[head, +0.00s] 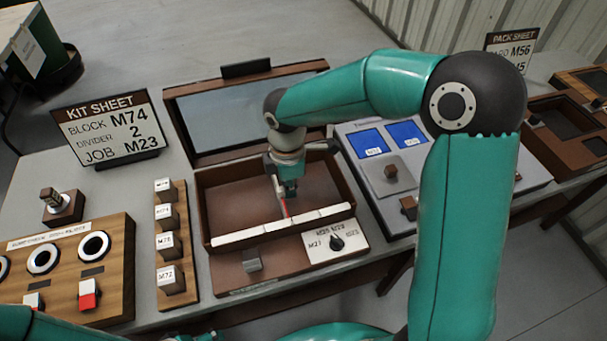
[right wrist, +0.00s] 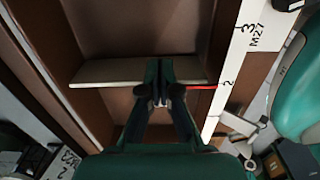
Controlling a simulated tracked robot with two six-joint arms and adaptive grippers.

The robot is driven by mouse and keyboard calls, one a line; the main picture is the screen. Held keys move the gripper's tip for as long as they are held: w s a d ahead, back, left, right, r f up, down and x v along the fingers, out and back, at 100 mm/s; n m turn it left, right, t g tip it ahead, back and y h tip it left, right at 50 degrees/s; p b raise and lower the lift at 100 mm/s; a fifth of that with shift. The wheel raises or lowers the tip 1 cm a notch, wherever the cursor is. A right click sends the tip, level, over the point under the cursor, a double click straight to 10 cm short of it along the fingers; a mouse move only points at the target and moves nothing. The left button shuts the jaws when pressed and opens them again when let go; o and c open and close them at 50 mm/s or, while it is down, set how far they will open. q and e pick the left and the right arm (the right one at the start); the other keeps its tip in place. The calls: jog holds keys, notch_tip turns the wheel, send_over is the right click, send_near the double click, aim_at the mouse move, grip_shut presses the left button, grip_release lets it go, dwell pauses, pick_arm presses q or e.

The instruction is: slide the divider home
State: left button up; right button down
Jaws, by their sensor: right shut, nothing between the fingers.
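The open brown box (head: 204,190) stands mid-bench with its lid raised behind it. A pale divider (right wrist: 105,74) crosses its inside in the right wrist view, and a red pointer (right wrist: 202,87) at its end lies close to the mark 2 on the white numbered strip (right wrist: 232,75). The pointer also shows in the head view (head: 286,208). My right gripper (right wrist: 160,98) is shut and empty, its fingertips down in the box right at the divider; whether they touch it I cannot tell.
The kit sheet (head: 108,128) reads block M74, divider 2, job M23. A rack (head: 180,245) of labelled blocks stands left of the box. A dial (head: 337,243) sits on the box front. A grey panel with blue screens (head: 408,135) is close on the right.

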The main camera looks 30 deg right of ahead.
jog(key=shift+a, duration=0.1)
jog(key=shift+w+a, duration=0.25)
jog(key=shift+a, duration=0.6)
jog(key=shift+w+a, duration=0.2)
jog(key=shift+a, duration=0.7)
jog(key=shift+w+a+p, duration=0.2)
jog(key=shift+a, duration=0.6)
jog(key=shift+w+a+p, duration=0.15)
jog(key=shift+w+a, duration=0.05)
jog(key=shift+a, duration=0.6)
